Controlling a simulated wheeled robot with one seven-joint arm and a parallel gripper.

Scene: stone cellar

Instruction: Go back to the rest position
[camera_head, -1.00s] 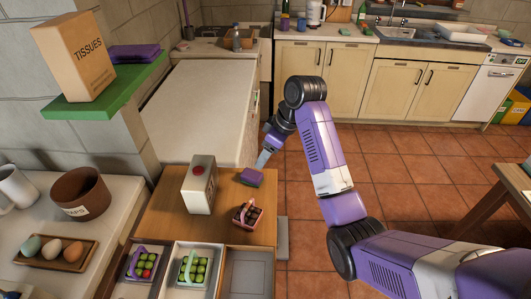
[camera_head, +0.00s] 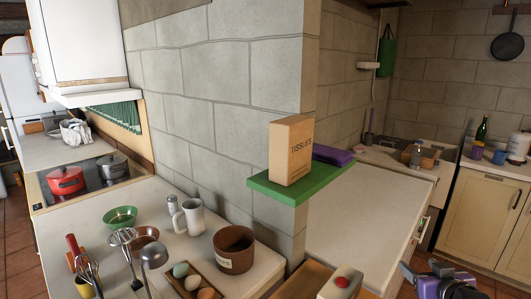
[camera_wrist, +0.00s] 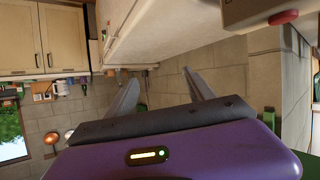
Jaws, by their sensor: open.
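My gripper (camera_wrist: 160,77) shows in the wrist view with its two grey fingers apart and nothing between them. In the head view only a purple and black part of my arm shows at the lower right edge, and the fingers cannot be made out there. A white box with a red spot on top (camera_head: 340,286) stands near it, cut off by the bottom edge. A corner of a box with a red spot also shows at the top right of the wrist view.
The pale worktop (camera_head: 365,225) behind is bare.

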